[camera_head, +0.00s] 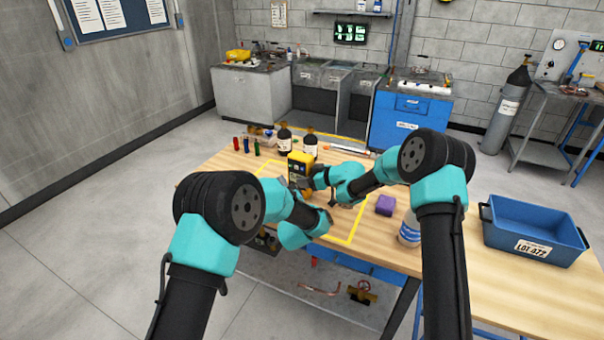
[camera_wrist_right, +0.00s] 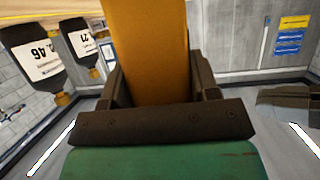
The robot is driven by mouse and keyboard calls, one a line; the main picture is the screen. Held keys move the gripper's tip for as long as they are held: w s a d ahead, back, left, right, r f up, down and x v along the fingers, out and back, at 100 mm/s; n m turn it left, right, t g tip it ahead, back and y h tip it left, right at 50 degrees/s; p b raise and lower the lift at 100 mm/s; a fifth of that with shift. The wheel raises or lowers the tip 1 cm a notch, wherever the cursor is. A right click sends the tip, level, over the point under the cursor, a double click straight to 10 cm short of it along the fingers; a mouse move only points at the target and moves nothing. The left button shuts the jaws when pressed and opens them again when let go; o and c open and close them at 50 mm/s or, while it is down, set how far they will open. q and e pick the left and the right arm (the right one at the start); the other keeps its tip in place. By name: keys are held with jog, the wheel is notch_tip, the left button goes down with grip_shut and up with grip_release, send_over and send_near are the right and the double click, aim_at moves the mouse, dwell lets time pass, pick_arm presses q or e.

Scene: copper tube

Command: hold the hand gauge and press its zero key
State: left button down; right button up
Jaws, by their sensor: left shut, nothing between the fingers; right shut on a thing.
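The hand gauge (camera_head: 300,166) is a yellow body with a dark face, upright above the far left part of the table in the head view. My right gripper (camera_head: 316,179) is shut on it from the right. In the right wrist view the gauge's yellow-orange body (camera_wrist_right: 147,45) fills the space between the fingers, and its face and zero key cannot be made out. My left gripper (camera_head: 326,214) is shut and empty, nearer to me than the gauge and apart from it. A dark part, apparently its fingers, shows at the right of the wrist view (camera_wrist_right: 288,104).
Two dark bottles (camera_head: 284,140) stand just beyond the gauge. Small coloured cylinders (camera_head: 246,146) stand left of them. A blue bin (camera_head: 535,230) stands at the far right. Yellow tape (camera_head: 357,225) outlines a table area.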

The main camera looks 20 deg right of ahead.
jog(key=o, duration=0.9)
jog(key=shift+f, duration=0.3)
jog(key=o, duration=0.5)
jog(key=shift+r, duration=0.15)
jog(key=shift+r, duration=0.1)
jog(key=v, duration=0.7)
jog(key=shift+s+d, duration=0.15)
jog(key=shift+r, duration=0.1)
